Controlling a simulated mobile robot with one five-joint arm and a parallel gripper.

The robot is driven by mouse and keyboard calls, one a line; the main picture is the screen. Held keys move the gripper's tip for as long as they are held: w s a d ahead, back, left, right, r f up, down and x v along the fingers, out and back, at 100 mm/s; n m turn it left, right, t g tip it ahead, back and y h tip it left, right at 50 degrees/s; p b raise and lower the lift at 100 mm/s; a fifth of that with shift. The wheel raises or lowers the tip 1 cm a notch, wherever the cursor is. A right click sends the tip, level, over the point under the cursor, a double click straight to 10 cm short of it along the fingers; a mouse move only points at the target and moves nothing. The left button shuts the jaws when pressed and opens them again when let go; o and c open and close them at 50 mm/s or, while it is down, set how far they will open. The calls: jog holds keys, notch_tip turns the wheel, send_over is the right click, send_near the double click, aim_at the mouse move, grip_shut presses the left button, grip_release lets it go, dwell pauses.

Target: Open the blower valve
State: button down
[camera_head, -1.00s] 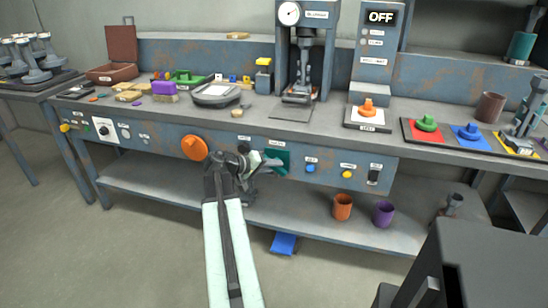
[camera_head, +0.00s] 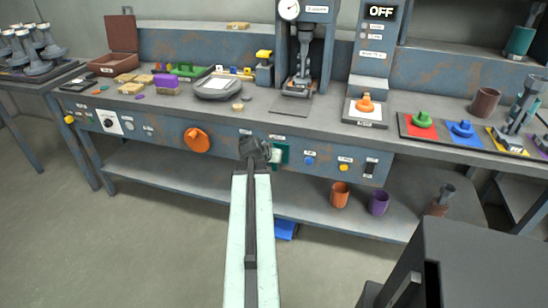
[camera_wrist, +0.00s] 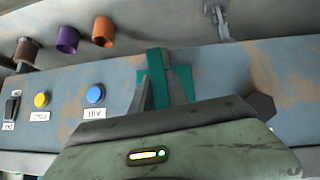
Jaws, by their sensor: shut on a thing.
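A teal plate (camera_head: 283,153) with a teal lever sits on the front panel of the bench, partly hidden by my arm in the head view. I take it for the blower valve, but its label is too small to read. In the wrist view the teal lever (camera_wrist: 156,62) stands out from its plate (camera_wrist: 184,78) between my two grey fingers. My gripper (camera_wrist: 160,92) is shut on this lever. In the head view the fingers are hidden behind my wrist.
An orange round knob (camera_head: 197,139) is on the panel to the left. A blue button (camera_head: 309,160), a yellow button (camera_head: 344,168) and a black switch (camera_head: 369,168) are to the right. An orange mug (camera_head: 340,195) and a purple mug (camera_head: 379,203) stand on the lower shelf.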

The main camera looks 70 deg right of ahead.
jog(key=shift+a+m+t, duration=0.1)
jog(key=shift+m+t, duration=0.2)
jog(key=shift+t, duration=0.1)
dwell(0.4)
jog(key=c, duration=1.3)
grip_release()
